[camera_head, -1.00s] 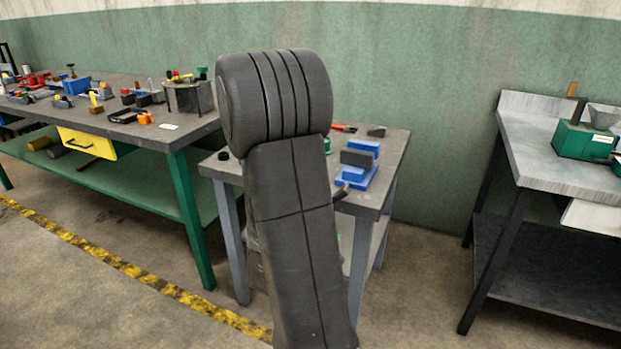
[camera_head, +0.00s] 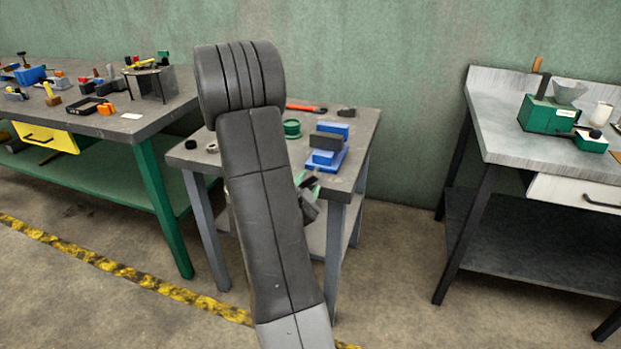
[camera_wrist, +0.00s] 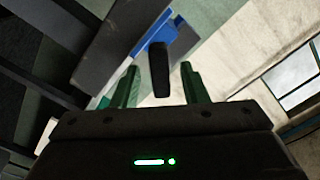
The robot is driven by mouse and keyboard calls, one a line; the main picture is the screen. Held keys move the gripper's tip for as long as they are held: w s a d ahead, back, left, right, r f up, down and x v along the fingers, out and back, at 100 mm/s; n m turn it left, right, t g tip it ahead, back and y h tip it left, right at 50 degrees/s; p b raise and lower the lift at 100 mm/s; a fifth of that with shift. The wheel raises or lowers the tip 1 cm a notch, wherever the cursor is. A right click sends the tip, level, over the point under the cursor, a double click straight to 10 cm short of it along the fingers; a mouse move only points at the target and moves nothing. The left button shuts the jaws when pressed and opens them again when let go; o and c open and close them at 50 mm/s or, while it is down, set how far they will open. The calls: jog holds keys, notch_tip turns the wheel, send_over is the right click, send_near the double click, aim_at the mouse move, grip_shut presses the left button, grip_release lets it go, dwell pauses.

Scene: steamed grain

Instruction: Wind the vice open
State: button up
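The blue vice (camera_head: 325,160) with a dark grey block (camera_head: 326,142) stands on the small grey table, right of my arm in the head view. A patch of blue (camera_wrist: 182,42) shows in the wrist view, probably the vice. A dark upright bar (camera_wrist: 159,60), seemingly the vice's handle, appears between my green fingers in the wrist view. My gripper (camera_wrist: 158,78) is open, with gaps on both sides of the bar; depth is unclear. In the head view my gripper (camera_head: 309,188) is partly hidden behind my arm, at the table's front edge near the vice.
The small grey table (camera_head: 365,125) also holds a green ring (camera_head: 292,128), a red-handled tool (camera_head: 305,107) and a black round piece (camera_head: 190,145). A cluttered bench (camera_head: 175,110) stands left, a light bench (camera_head: 490,130) right. Floor is clear between the small table and the right bench.

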jog(key=shift+x, duration=1.4)
jog(key=shift+c, duration=0.4)
grip_shut()
jog(key=shift+n, duration=0.3)
